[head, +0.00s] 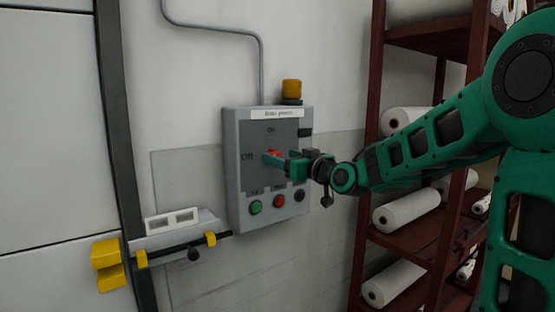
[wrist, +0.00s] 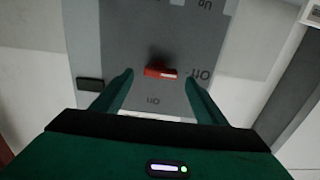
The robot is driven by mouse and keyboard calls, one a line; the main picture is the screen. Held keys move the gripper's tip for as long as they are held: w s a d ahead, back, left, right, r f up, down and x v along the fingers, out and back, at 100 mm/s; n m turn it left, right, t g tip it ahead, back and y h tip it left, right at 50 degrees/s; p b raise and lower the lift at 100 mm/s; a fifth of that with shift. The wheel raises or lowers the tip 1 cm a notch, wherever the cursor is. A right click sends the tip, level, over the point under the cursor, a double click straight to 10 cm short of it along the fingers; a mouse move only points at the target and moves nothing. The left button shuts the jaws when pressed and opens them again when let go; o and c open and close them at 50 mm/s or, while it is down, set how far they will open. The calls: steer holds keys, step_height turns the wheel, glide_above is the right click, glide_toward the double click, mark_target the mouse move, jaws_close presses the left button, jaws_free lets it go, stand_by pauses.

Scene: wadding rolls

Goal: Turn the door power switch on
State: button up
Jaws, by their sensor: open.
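The door power box (head: 233,180) is a grey panel on the wall, with "On" marked at the top and "Off" at the left of its dark face. Its red switch handle (head: 273,155) shows at the middle of that face, partly hidden by my gripper. In the wrist view the red handle (wrist: 160,72) lies sideways, its pale-marked end towards the "Off" label. My gripper (wrist: 155,85) is open, its green fingers on either side of the handle with gaps; I cannot tell whether they reach its depth. In the head view my gripper (head: 278,162) is at the panel.
Green (head: 256,207), red (head: 279,201) and black (head: 299,195) buttons sit below the switch. A yellow lamp (head: 291,88) tops the box. A door latch bar (head: 190,246) is lower left. A dark red shelf (head: 415,240) with white rolls stands at right, behind my arm.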

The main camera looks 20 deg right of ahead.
mark_target(273, 154)
steer(key=shift+x, duration=1.25)
steer(key=shift+c, duration=0.7)
steer(key=c, duration=0.9)
steer(key=shift+c, duration=0.2)
